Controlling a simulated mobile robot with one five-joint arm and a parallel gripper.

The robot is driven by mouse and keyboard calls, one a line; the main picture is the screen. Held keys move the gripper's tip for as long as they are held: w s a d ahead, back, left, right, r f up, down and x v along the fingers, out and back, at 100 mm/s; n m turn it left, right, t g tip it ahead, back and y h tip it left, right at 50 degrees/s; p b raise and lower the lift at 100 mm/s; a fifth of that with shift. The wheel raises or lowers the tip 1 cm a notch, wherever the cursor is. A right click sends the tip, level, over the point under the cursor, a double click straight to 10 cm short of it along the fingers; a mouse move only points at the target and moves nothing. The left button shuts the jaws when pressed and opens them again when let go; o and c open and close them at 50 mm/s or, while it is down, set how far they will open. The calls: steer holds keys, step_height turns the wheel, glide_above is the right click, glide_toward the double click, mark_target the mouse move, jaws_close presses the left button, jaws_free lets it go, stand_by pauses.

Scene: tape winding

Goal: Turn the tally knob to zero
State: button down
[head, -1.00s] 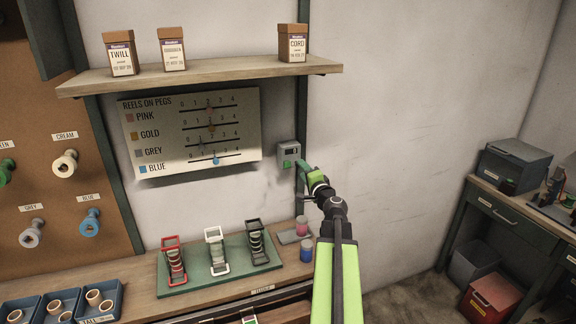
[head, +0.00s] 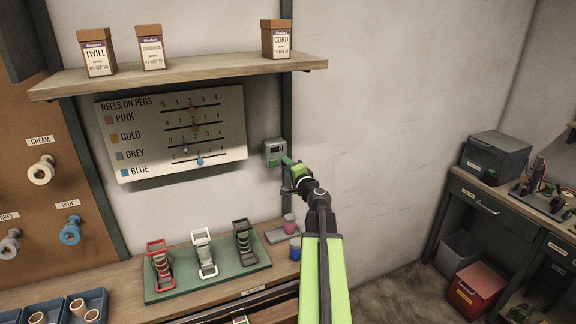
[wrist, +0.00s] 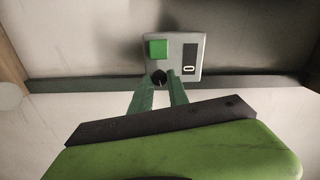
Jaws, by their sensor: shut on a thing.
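The tally box (head: 273,151) is a small grey unit on the wall post, right of the reel chart. In the wrist view, the tally box (wrist: 203,40) carries a green square button (wrist: 158,50), a dark display strip (wrist: 190,57) with one pale figure that looks like a 0, and a round black knob (wrist: 159,77) at its edge. My gripper (wrist: 161,84) has its green fingers on either side of the knob and is shut on it. In the head view my gripper (head: 288,163) reaches the box's lower right and hides the knob.
The wooden shelf (head: 190,75) with several boxes juts out above. Below stand a green board (head: 210,277) with reel frames, and pink (head: 290,222) and blue (head: 295,248) spools. The wall to the right is bare.

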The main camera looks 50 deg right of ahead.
steer(key=shift+a, duration=0.1)
steer(key=shift+w+m, duration=0.1)
steer(key=shift+m, duration=1.1)
steer(key=c, duration=1.3)
jaws_free()
steer(key=shift+a, duration=0.1)
